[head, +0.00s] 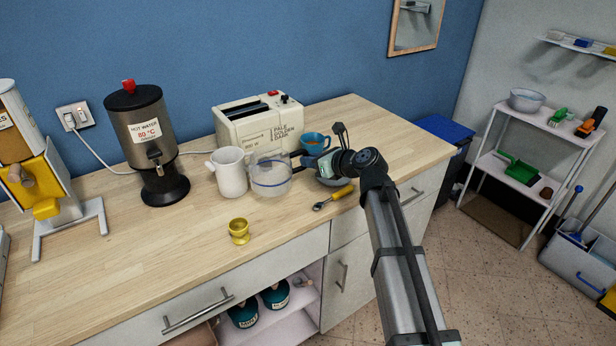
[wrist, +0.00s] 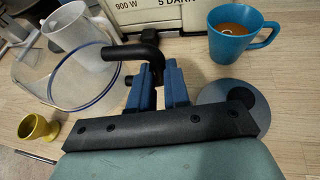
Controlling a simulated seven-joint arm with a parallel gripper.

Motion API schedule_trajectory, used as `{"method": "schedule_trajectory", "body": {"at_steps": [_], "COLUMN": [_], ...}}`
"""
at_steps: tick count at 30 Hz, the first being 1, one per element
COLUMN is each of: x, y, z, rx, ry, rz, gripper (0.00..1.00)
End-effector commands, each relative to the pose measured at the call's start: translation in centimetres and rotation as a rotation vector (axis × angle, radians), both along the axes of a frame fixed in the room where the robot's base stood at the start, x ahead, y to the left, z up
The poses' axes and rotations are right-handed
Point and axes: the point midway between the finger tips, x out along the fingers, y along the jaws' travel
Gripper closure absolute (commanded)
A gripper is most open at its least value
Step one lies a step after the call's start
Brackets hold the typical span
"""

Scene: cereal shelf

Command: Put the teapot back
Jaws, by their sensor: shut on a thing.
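The teapot (head: 268,178) is a clear glass vessel with a blue line around it and a black handle. In the head view it is on or just above the wooden counter, in front of the toaster; I cannot tell whether it touches. In the wrist view its glass (wrist: 78,85) is left of the fingers. My gripper (wrist: 158,80) is shut on the black handle. In the head view my wrist (head: 345,162) hides most of the fingers. A round grey-blue disc with a dark centre (wrist: 215,92) lies right of the fingers, partly hidden.
A white jug (head: 230,175) stands close left of the teapot. A blue mug of tea (head: 314,142) is behind my gripper. The counter's left middle is clear.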

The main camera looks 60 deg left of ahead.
Motion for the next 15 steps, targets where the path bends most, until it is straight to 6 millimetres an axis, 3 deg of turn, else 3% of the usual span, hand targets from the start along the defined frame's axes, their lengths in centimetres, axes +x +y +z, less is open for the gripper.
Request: {"method": "schedule_trajectory", "body": {"at_steps": [15], "x": [0.0], "y": [0.0], "z": [-4.7], "rx": [0.001], "ry": [0.004], "rz": [-0.001], "gripper": [1.00]}}
